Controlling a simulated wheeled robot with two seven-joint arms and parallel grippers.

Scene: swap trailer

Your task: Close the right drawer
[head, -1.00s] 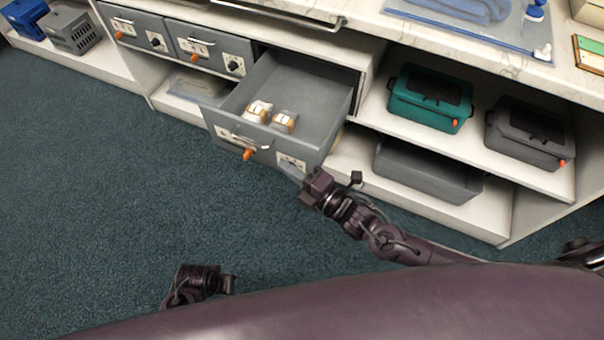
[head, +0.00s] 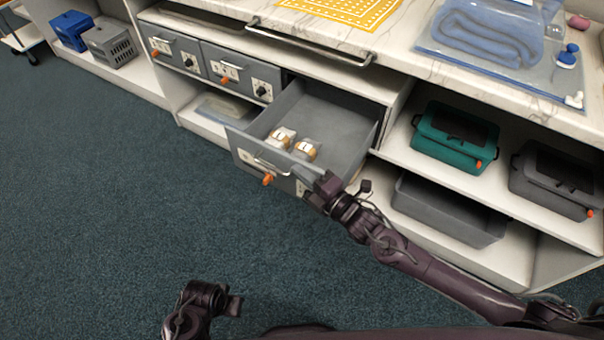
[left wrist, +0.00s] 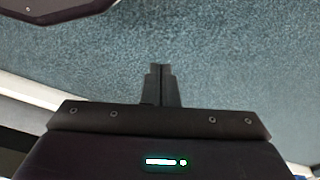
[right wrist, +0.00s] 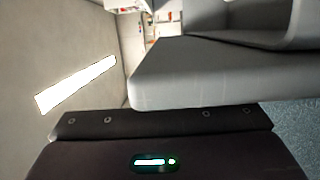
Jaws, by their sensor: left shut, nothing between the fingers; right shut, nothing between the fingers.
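The right drawer (head: 340,112) is a grey drawer standing pulled out of the white cabinet, with a metal handle (head: 271,166) and an orange knob (head: 268,179) on its front. Two small orange-and-white items (head: 294,143) lie inside. My right gripper (head: 312,180) is shut and empty at the right end of the drawer front, covering part of it; contact is unclear. In the right wrist view a grey panel edge (right wrist: 215,88), apparently the drawer's, fills the middle and hides the fingertips. My left gripper (left wrist: 161,72) is shut and empty over the carpet, away from the drawer.
Two shut grey drawers (head: 240,75) sit left of the open one. Right of it, shelves hold a teal box (head: 455,138), a dark grey box (head: 556,180) and a grey bin (head: 447,210). A metal rail (head: 310,45) runs along the counter edge. Carpet at left is clear.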

